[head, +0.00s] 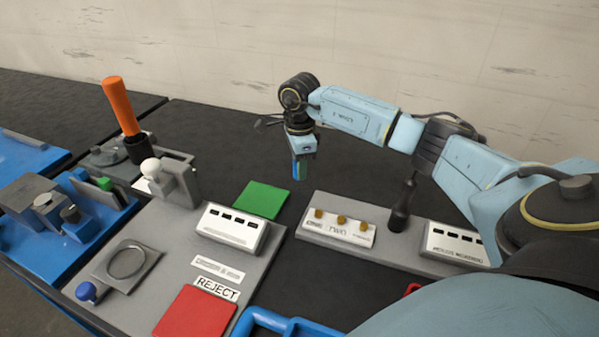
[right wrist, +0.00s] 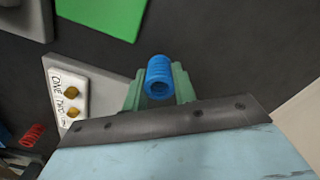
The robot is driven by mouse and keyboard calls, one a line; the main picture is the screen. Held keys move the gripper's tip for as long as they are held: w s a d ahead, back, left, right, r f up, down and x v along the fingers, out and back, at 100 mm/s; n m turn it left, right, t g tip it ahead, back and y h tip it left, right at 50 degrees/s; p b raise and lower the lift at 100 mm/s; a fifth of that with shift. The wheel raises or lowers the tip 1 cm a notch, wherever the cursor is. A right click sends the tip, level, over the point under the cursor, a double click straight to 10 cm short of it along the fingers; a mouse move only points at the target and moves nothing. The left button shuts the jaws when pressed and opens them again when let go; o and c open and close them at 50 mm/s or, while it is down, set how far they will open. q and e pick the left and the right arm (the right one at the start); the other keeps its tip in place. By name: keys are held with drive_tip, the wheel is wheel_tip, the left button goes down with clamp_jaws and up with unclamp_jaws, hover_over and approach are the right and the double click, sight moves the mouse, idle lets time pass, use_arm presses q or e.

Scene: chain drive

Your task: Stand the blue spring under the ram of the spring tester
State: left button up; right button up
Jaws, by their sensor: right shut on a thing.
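My right gripper (head: 299,172) hangs over the dark table, behind and right of the green pad. In the head view the spring is mostly hidden by the fingers. At the left, a grey fixture with an upright orange-handled lever (head: 120,105) and a white ball knob (head: 151,168) may be the spring tester; I cannot clearly make out its ram. My left gripper is not in view.
A green pad (head: 262,200), a white-fronted box (head: 232,229) and a red REJECT pad (head: 195,313) lie on the grey board. A panel with brass knobs (head: 340,228) and a black upright handle (head: 402,205) stand at right. A red spring (right wrist: 32,135) shows in the wrist view.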

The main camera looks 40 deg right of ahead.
wheel_tip(320, 180, up, 7)
drive_tip(key=shift+r, duration=0.15)
drive_tip(key=s+a+n, duration=0.2)
drive_tip(key=a+n, duration=0.5)
drive_tip(key=s+a+n, duration=0.2)
drive_tip(key=a+n, duration=0.4)
drive_tip(key=n, duration=0.2)
drive_tip(key=s+a+n, duration=0.2)
drive_tip(key=a+n, duration=0.5)
drive_tip(key=shift+a+f+n, duration=0.3)
drive_tip(key=shift+a+f, duration=0.05)
drive_tip(key=shift+s+a+n, duration=0.2)
drive_tip(key=shift+s+n, duration=0.05)
drive_tip(key=shift+n, duration=0.05)
drive_tip(key=shift+f, duration=0.1)
